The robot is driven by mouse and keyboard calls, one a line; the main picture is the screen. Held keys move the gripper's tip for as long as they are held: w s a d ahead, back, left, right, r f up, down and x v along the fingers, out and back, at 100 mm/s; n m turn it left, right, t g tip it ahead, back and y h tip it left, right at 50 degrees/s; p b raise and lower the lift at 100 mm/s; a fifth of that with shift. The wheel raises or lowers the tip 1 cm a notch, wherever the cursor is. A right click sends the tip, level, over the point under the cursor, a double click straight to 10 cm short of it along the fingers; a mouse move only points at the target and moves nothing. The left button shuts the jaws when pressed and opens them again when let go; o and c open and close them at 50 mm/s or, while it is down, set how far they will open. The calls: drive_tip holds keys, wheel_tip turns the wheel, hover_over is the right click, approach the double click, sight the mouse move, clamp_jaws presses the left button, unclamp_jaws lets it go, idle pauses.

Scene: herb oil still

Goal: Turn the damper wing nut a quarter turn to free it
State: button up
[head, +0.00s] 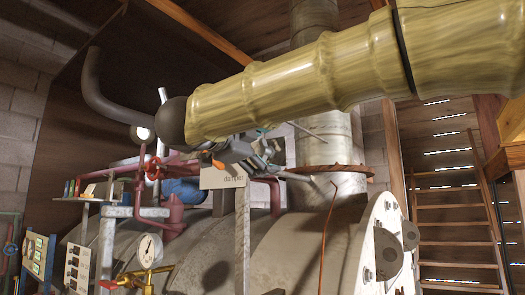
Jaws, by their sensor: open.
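My gripper (262,153), grey with dark parts, is in the middle of the head view, below my yellow arm. It is open, and I see nothing held in it. It is just above and behind a small pale sign (224,178) whose lettering seems to say damper. The grey metal flue pipe (342,150) stands right of the gripper, with a rusty flange (342,170) around it. I cannot pick out the wing nut; the gripper and arm cover that area. I cannot tell whether the gripper touches anything.
A large grey still body (285,245) with a pale bolted end plate (378,240) fills the space below. Red pipes and a red valve wheel (154,168) are on the left. A round gauge (149,250) sits lower left. A wooden ladder (455,235) is at right.

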drive_tip(key=shift+a, duration=0.1)
drive_tip(key=v, duration=1.2)
